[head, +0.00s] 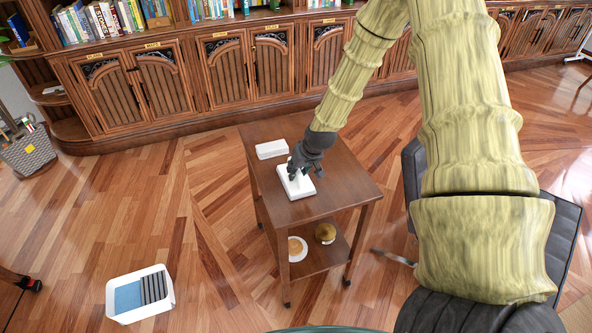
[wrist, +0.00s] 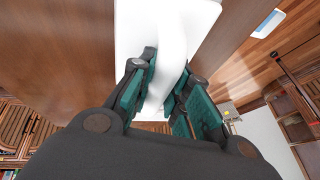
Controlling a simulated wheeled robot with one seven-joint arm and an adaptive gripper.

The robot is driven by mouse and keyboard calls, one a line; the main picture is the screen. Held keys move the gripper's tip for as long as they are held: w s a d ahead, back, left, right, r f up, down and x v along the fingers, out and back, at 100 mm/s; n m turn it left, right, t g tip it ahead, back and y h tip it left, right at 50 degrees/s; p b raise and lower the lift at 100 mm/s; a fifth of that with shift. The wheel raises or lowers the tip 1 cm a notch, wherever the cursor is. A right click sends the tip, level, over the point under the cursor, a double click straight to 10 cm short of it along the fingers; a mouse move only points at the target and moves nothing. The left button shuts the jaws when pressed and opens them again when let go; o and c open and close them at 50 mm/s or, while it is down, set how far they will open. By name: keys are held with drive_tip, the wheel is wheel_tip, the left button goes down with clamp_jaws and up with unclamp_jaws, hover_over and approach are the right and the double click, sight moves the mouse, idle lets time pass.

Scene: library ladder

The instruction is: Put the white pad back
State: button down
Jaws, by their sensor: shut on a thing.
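The white pad (head: 299,189) is a flat white square with a raised white grip. It is at the left part of the brown cart's top (head: 345,186); I cannot tell whether it touches the wood. My gripper (head: 298,170) points down over it and is shut on its raised part. In the wrist view the green-padded fingers (wrist: 160,92) are on both sides of the white grip, and the flat white part (wrist: 150,25) shows beyond them. The fingers hide part of the pad.
A white box (head: 271,149) is behind the pad on the cart. The lower shelf holds a white plate-like thing (head: 297,249) and a brown round thing (head: 325,232). A white bin (head: 124,314) with blue and dark striped contents stands on the floor. A dark chair (head: 555,235) is right.

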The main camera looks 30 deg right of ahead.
drive_tip(key=c, duration=1.3)
unclamp_jaws()
drive_tip(key=shift+f, duration=0.1)
drive_tip(key=shift+c, duration=0.2)
drive_tip(key=b+v, duration=0.1)
drive_tip(key=v, duration=1.1)
